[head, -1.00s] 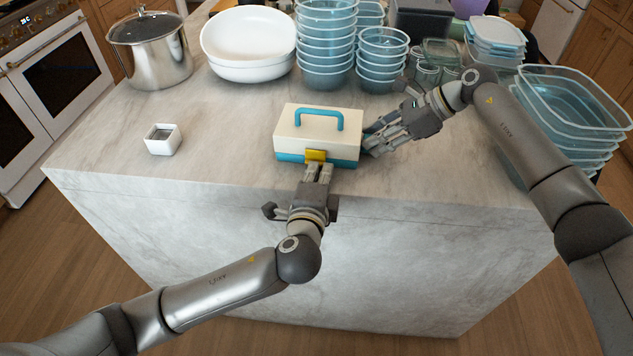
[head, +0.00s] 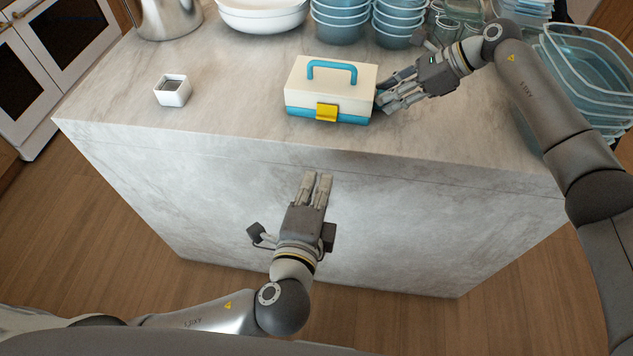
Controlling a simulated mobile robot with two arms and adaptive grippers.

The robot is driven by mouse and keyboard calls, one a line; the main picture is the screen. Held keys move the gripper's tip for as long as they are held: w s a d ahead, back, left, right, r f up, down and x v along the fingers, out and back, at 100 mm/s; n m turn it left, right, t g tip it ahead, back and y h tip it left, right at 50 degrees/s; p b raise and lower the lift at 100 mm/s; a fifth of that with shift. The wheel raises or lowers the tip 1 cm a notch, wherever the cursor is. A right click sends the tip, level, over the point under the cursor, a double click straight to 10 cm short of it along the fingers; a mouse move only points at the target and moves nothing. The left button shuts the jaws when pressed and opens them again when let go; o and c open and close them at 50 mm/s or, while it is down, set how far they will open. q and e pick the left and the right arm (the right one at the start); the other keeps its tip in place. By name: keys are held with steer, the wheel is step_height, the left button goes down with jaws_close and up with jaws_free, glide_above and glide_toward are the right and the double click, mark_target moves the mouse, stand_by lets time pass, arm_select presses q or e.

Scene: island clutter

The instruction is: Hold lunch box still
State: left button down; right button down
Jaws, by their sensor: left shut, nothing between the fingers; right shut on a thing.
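The lunch box (head: 303,82) is cream on top with a blue base, a blue handle (head: 331,68) and a yellow front latch (head: 326,112). It stands upright and closed on the marble island, close to the front edge. My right gripper (head: 384,97) is at the box's right side, shut on it; exactly where the fingers meet the box is hard to see. My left gripper (head: 318,180) is shut and empty, below the box and apart from it, in front of the island's front face.
The marble island top (head: 235,90) is clear around the box's left side. A small white square container (head: 172,91) stands to the left. White bowls (head: 263,17), stacked blue bowls (head: 342,20) and a metal pot (head: 170,15) stand behind. Stacked clear containers (head: 590,75) are at the right.

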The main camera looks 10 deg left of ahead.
steer(key=shift+s+f, duration=0.15)
steer(key=shift+f, duration=0.25)
steer(key=c, duration=1.4)
jaws_free()
steer(key=o, duration=0.3)
steer(key=shift+w+r, duration=0.1)
steer(key=shift+w, duration=0.1)
steer(key=shift+r, duration=0.15)
steer(key=v, duration=1.2)
steer(key=shift+r, duration=3)
